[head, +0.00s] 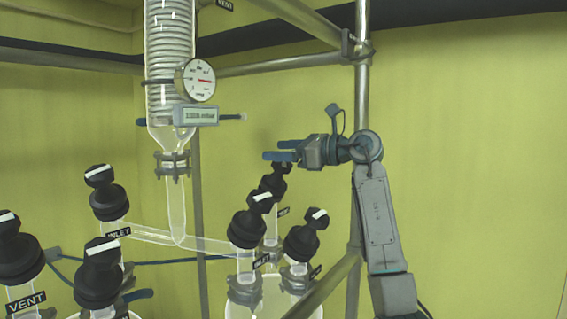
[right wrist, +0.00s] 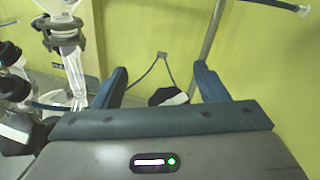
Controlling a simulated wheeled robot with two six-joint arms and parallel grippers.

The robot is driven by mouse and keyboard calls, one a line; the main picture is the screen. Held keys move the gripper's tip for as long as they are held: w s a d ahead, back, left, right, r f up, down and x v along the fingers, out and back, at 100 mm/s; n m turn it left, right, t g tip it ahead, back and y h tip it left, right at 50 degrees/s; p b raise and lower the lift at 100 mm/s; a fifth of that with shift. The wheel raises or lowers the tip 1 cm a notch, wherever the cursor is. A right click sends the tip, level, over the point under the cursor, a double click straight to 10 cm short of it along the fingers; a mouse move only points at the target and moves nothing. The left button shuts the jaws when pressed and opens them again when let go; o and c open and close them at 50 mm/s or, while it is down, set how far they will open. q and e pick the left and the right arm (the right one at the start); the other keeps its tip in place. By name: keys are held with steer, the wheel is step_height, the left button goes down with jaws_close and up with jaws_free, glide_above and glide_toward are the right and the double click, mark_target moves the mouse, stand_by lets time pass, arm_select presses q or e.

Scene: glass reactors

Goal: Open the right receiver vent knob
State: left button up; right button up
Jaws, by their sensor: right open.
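My right gripper (head: 272,150) is open and empty. It hangs just above a black rear knob (head: 271,186) on the right-hand glass vessel. In the right wrist view, a black knob with a white mark (right wrist: 168,97) shows between my open fingers (right wrist: 161,68), partly hidden by the gripper body. The label by the rear knob (head: 283,212) is too small to read. The vessel also carries a front knob (head: 247,228) labelled INLET and a right knob (head: 302,242) with an unreadable label. I cannot tell which is the vent. My left gripper is out of view.
A coiled glass condenser (head: 170,50) with a round gauge (head: 198,80) stands left of my right gripper. Several black knobs sit on the left vessel, including one labelled VENT (head: 20,258). A metal frame post (head: 362,70) rises behind my right arm.

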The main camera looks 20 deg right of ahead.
steer(key=s+a+b, duration=0.2)
steer(key=s, duration=0.5)
steer(key=s+a+r+b, duration=0.1)
steer(key=s+a+b, duration=0.1)
steer(key=s, duration=0.4)
steer(key=shift+s+b, duration=0.4)
steer(key=shift+b, duration=0.15)
steer(key=shift+r, duration=0.15)
